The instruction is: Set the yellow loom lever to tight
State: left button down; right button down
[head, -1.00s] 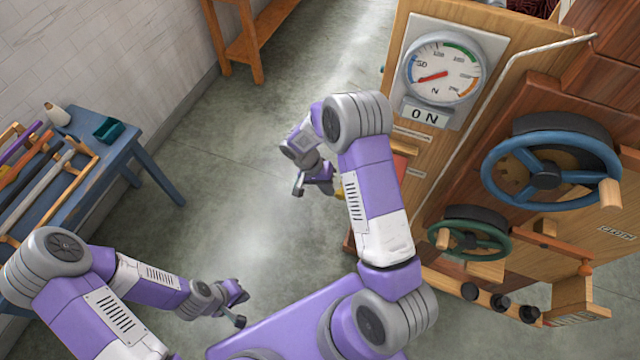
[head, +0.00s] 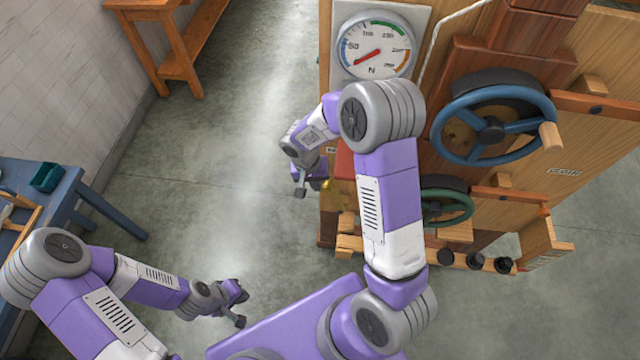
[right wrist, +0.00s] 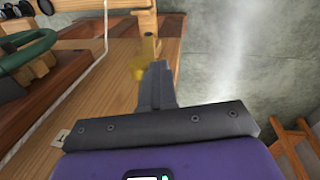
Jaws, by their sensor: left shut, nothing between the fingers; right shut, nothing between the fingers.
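The yellow lever (right wrist: 149,46) stands out from the side of the wooden loom, just beyond my right fingertips in the right wrist view. In the head view only a small bit of yellow (head: 326,185) shows, right beside my right gripper (head: 311,182); the rest is hidden by my arm. My right gripper is shut and empty, and its closed fingers (right wrist: 157,84) overlap the lever's lower part in the wrist view. I cannot tell whether they touch. The lever's setting marks are not readable. My left gripper (head: 240,307) is shut and empty, low over the floor, away from the loom.
The loom carries a dial gauge (head: 373,48), a blue handwheel (head: 492,118) and a green handwheel (head: 447,203). A blue table (head: 68,190) stands at left and a wooden bench (head: 178,40) behind. The floor between them is clear.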

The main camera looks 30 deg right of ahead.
jog(key=shift+s+d, duration=0.1)
jog(key=shift+d, duration=0.05)
jog(key=w+a+r, duration=0.2)
jog(key=a+r, duration=0.2)
jog(key=r, duration=0.7)
jog(key=shift+a+p, duration=0.15)
jog(key=shift+p, duration=0.2)
